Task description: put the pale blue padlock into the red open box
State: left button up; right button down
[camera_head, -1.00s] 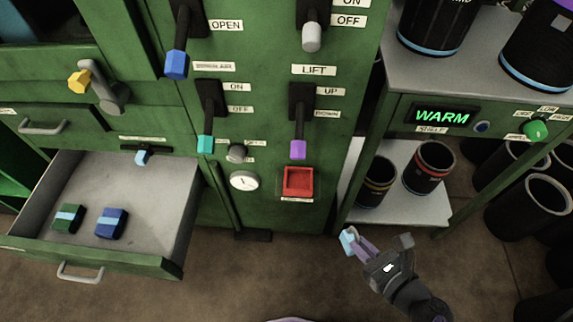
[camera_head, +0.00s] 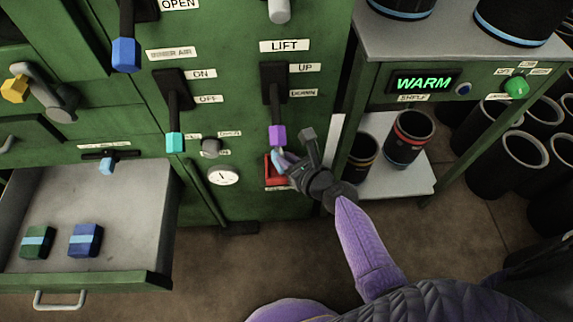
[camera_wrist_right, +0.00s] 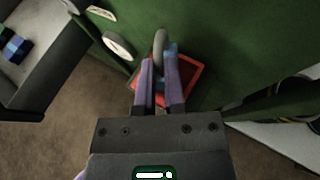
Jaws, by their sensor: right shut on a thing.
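The pale blue padlock (camera_head: 277,156) is between the fingertips of my right gripper (camera_head: 282,161), just in front of the red open box (camera_head: 272,181) on the green cabinet. In the right wrist view, the padlock's grey shackle (camera_wrist_right: 160,42) and part of its blue body (camera_wrist_right: 171,49) show at the fingertips, which are shut on it. The red box's rim (camera_wrist_right: 189,89) lies behind and around the fingertips there. How far the padlock is over or inside the box I cannot tell. My left gripper is not in view.
A purple-tipped lift lever (camera_head: 277,134) hangs just above the box, and a round dial (camera_head: 223,176) is to its left. An open drawer (camera_head: 120,230) with two blocks juts out at left. A shelf (camera_head: 400,188) with dark jars stands at right.

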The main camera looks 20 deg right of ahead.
notch_tip(320, 180, down, 3)
jog(key=shift+r+b, duration=0.2)
jog(key=shift+b, duration=0.15)
jog(key=shift+r+p, duration=0.3)
jog(key=shift+r, duration=0.1)
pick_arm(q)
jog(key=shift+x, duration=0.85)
pick_arm(e)
jog(key=shift+f, duration=0.1)
jog(key=c, duration=0.7)
grip_release()
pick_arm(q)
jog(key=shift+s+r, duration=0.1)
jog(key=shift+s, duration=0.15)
pick_arm(e)
jog(key=shift+s+d+r, duration=0.1)
jog(key=shift+s+r, duration=0.1)
jog(key=shift+r, duration=0.15)
pick_arm(q)
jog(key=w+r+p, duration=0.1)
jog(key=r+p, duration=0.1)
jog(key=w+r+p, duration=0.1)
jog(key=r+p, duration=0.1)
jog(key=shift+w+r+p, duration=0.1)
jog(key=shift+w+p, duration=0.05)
jog(key=shift+p, duration=0.15)
pick_arm(e)
jog(key=v, duration=1.1)
jog(key=shift+s+d, duration=0.1)
jog(key=shift+s, duration=0.2)
